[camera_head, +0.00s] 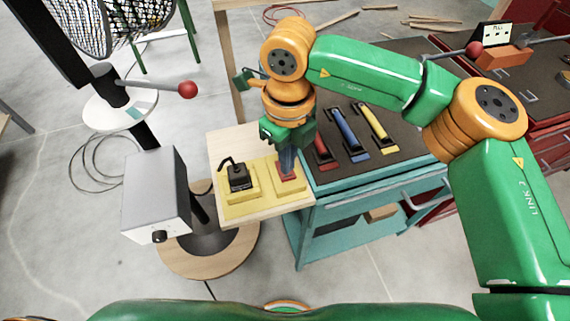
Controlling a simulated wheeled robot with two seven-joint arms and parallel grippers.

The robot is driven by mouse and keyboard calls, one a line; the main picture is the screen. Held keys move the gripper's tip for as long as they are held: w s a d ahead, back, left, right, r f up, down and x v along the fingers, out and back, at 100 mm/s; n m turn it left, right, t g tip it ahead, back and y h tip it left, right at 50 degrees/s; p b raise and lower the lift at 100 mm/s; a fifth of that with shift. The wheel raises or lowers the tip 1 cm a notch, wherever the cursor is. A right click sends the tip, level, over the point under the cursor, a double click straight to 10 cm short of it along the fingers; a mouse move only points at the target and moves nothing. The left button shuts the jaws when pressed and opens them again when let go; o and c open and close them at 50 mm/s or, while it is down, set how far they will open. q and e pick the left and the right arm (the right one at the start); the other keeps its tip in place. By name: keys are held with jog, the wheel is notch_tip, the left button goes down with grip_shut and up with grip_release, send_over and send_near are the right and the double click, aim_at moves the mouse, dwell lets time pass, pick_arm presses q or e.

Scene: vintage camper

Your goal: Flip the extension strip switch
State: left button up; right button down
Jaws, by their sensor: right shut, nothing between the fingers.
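A yellow strip-like base (236,211) lies on a light wooden board in the middle of the view. A black plug-like piece with a lead (239,179) stands on its left part. A red block (287,171), perhaps the switch, shows on its right part. My right gripper (288,163) points down at the red block, with its shut fingers right above or against it. I cannot tell whether they touch. The gripper hides part of the red block, and its switch position is unclear. My left gripper is not in view.
A teal cart (345,225) with a dark top holds red, blue and yellow-handled tools (348,135) right beside the board. A grey box (155,194) on a stand is to the left. A red-knobbed lever (187,89) sticks out at the upper left.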

jog(key=shift+f+b, duration=0.9)
jog(key=shift+f, duration=0.1)
dwell(0.6)
jog(key=shift+r, duration=0.15)
notch_tip(320, 180, up, 7)
jog(key=p, duration=0.5)
